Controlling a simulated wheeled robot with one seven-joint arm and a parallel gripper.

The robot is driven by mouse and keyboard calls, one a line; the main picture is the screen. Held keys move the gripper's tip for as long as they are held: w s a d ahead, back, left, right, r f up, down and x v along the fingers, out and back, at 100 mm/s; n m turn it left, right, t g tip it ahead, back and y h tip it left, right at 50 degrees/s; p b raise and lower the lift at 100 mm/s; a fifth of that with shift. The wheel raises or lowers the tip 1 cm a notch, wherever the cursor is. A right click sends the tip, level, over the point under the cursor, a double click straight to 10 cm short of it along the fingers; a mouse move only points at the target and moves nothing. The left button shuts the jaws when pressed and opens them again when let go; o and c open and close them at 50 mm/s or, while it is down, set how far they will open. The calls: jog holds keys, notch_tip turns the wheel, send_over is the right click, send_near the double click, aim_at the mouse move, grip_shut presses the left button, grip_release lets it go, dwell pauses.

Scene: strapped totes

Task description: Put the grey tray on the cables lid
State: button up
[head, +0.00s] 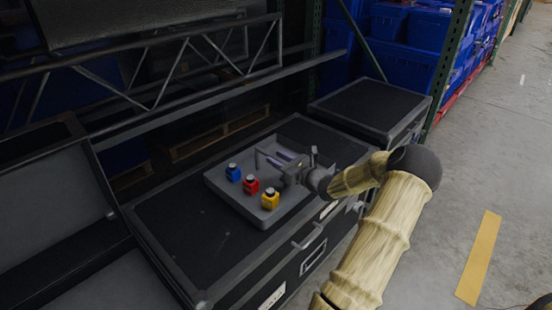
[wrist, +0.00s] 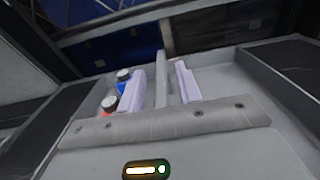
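The grey tray (head: 236,208) rests on the black lid of a long case (head: 190,225). A blue (head: 233,172), a red (head: 251,185) and a yellow (head: 270,199) small bottle stand in it. The tray also shows in the wrist view (wrist: 285,125), with the blue and red bottles at left. My gripper (head: 288,165) is over the tray at its grey handle. In the wrist view my gripper's pale fingers (wrist: 160,85) stand apart on either side of a grey bar, with gaps beside it. I cannot read which lid is labelled cables.
A second black-lidded case (head: 372,105) stands at the back right. An open case with its lid up (head: 40,190) is at the left. Blue totes (head: 405,35) fill the rack behind. A metal truss (head: 150,75) runs behind the cases. The floor at right is clear.

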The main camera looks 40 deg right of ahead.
jog(key=s, duration=0.3)
jog(key=s+p, duration=0.1)
jog(key=s, duration=0.3)
jog(key=s+p, duration=0.1)
jog(key=s, duration=0.3)
jog(key=shift+d, duration=0.4)
jog(key=shift+w, duration=0.1)
